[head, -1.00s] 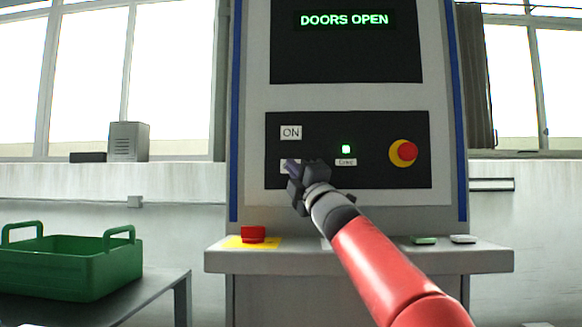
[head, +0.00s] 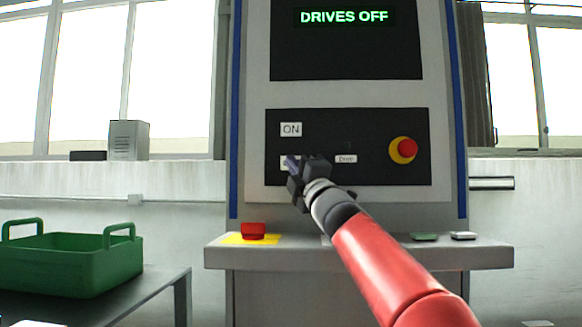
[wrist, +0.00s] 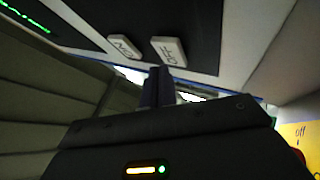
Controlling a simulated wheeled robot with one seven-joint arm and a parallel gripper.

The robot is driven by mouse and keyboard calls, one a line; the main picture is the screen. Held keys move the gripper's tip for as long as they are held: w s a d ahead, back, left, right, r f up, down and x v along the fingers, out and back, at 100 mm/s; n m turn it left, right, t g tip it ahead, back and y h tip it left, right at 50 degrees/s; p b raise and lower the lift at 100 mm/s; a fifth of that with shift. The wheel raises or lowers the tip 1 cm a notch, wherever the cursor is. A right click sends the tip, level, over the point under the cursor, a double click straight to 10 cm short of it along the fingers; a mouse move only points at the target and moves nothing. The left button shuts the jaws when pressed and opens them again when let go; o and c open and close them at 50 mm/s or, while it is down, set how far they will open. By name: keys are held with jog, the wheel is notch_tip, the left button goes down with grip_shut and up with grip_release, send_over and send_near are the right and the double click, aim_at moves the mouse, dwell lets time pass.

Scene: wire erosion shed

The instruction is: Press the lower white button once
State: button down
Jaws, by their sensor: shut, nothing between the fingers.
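The display (head: 345,17) reads DRIVES OFF.
Below, a ledge (head: 360,258) carries a red button on a yellow plate (head: 253,232) and small green and white pieces. A green crate (head: 70,265) stands left.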

jog(key=shift+s, duration=0.15)
jog(key=shift+s+a+b, duration=0.1)
jog(key=shift+s+b, duration=1.15)
jog(key=shift+s, duration=1.25)
